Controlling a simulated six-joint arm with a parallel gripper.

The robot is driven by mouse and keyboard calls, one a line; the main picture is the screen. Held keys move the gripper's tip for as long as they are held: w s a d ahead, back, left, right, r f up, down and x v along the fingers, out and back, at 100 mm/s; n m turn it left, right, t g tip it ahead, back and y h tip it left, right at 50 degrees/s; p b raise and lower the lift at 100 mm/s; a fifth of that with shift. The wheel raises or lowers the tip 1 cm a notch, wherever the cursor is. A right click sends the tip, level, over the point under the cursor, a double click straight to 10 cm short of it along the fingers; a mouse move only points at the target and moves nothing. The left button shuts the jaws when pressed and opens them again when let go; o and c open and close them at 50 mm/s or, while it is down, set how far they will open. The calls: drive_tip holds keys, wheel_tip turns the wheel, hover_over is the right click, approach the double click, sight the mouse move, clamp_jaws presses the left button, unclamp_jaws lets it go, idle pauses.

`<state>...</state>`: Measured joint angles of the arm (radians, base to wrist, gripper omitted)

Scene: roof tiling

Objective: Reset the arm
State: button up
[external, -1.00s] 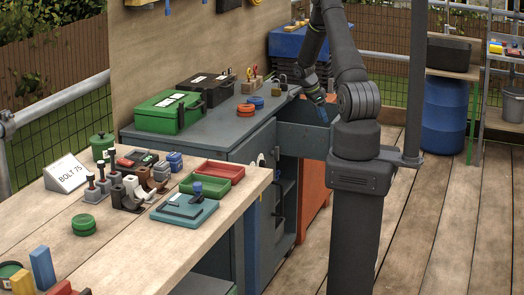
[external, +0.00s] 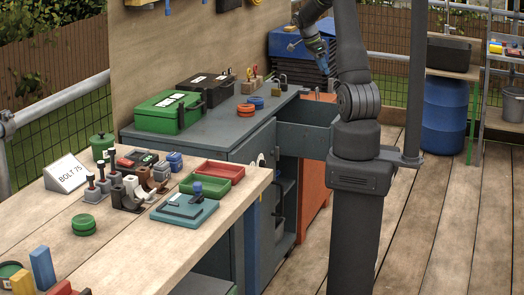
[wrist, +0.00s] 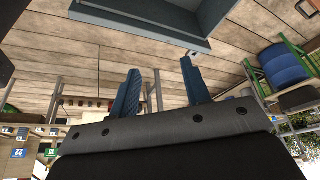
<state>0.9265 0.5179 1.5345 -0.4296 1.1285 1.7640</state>
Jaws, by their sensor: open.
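My gripper (external: 320,56) is raised above the far end of the grey workbench, over an open grey drawer (external: 305,130). In the wrist view its two blue fingers (wrist: 163,85) are spread wide, with nothing between them. The drawer also shows at the top of the wrist view (wrist: 165,28), apart from the fingers. The part of the drawer behind my arm is hidden in the external view.
A green case (external: 168,112) and a black case (external: 206,88) stand on the grey workbench (external: 222,128). A padlock (external: 281,81) lies near the drawer. Blue crates (external: 290,42) stand behind my gripper. A blue barrel (external: 444,115) is right of my arm. The wooden floor is clear.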

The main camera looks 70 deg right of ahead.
drive_tip(key=w+a+r+n+t+h, duration=0.1)
drive_tip(key=w+a+r+n+t, duration=0.2)
drive_tip(key=w+a+n, duration=0.3)
drive_tip(key=w+n, duration=0.2)
drive_tip(key=w, duration=0.2)
drive_tip(key=shift+w+a+r+n+h, duration=0.2)
drive_tip(key=shift+w+a+n+h, duration=0.1)
drive_tip(key=shift+n+h, duration=0.1)
